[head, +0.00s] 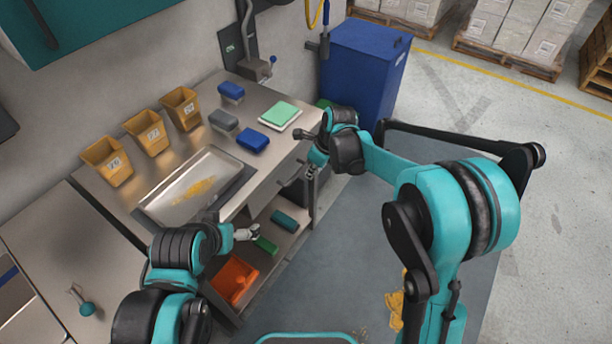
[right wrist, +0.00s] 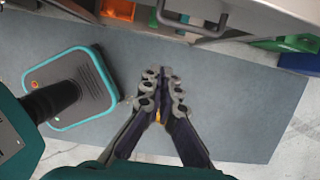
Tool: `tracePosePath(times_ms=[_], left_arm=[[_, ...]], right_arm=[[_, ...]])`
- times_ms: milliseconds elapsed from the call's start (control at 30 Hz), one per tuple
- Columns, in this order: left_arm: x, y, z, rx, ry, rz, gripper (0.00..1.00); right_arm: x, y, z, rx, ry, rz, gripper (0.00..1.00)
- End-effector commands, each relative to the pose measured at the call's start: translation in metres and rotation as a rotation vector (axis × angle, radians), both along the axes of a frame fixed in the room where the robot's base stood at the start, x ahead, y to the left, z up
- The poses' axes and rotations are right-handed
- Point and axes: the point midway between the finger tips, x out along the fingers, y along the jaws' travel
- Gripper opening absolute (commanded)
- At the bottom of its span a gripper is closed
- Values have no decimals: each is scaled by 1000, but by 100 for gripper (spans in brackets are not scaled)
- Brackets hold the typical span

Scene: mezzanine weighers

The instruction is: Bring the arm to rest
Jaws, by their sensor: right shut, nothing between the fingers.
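My right arm reaches in from the right in the head view, elbow bent. Its gripper (head: 311,172) hangs beside the bench's front right edge. In the right wrist view the right gripper (right wrist: 164,74) has its fingers together, with nothing between them, above the grey floor mat (right wrist: 230,95). My left gripper (head: 246,234) is low at the bench's front, close to a green item on the lower shelf. Whether its fingers are open or shut is too small to tell.
The steel bench (head: 215,143) carries yellow bins (head: 149,138), a metal tray (head: 163,211) with yellow material, and blue and grey blocks. An orange bin (head: 235,279) is on the lower shelf. A blue cabinet (head: 358,70) stands behind. Floor at right is open.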

Motion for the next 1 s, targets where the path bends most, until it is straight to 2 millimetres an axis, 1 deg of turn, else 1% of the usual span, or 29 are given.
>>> tracePosePath(times_ms=[33,100,367,467,567,700,767,800,867,900,1000], left_arm=[[0,0,3,0,0,0,100],[0,0,3,0,0,0,100],[0,0,3,0,0,0,100],[0,0,3,0,0,0,100],[0,0,3,0,0,0,100],[0,0,3,0,0,0,100],[0,0,3,0,0,0,100],[0,0,3,0,0,0,100],[0,0,3,0,0,0,100],[0,0,3,0,0,0,100],[0,0,3,0,0,0,100]], right_arm=[[-1,-2,6,0,0,-1,0],[-2,-3,9,0,0,0,0],[-3,-5,12,-4,-7,13,0],[-12,-13,25,-25,-47,88,0],[-31,-31,48,-79,-130,255,0],[-71,-64,82,-207,-276,579,0],[-89,-77,93,-272,-333,723,0],[-102,-86,100,-319,-368,821,0],[-121,-98,106,-392,-416,968,0],[-134,-106,110,-445,-443,1064,0],[-166,-125,113,-581,-500,1310,0]])
